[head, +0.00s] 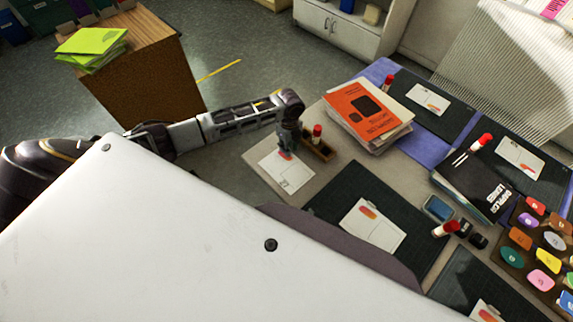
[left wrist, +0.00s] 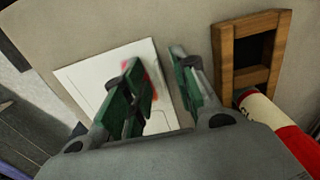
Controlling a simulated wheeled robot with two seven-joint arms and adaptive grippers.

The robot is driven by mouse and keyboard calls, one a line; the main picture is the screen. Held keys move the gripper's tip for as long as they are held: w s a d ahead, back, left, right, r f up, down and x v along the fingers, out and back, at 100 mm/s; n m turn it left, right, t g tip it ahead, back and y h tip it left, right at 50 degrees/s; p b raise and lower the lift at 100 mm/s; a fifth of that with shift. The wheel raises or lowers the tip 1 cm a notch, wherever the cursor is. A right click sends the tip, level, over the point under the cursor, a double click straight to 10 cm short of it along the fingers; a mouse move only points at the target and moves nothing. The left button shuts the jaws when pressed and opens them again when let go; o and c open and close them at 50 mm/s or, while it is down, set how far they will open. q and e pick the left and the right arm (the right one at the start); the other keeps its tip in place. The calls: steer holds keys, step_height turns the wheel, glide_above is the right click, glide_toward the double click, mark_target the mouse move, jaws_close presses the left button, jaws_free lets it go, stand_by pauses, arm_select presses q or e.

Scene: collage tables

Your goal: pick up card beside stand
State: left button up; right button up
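A white card (head: 286,176) with a red shape and thin printed lines lies flat on the table, beside a small wooden stand (head: 320,149). My left gripper (head: 286,153) is over the card's far end, pointing down. In the left wrist view, its two fingers (left wrist: 158,66) are apart with nothing gripped between them. They hide part of the card (left wrist: 88,76) and its red shape. The wooden stand (left wrist: 225,72) is just right of the fingers there. Whether the fingertips touch the card is unclear. My right gripper is not in view.
A glue stick (head: 317,133) with a red cap is at the stand and lies close to the gripper in the left wrist view (left wrist: 262,108). An orange book (head: 367,112) tops a stack to the right. Dark mats (head: 335,192) with other cards lie nearby.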

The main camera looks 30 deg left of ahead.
arm_select(q)
jaws_close()
stand_by(0.5)
step_height(320, 180, up, 10)
stand_by(0.7)
stand_by(0.4)
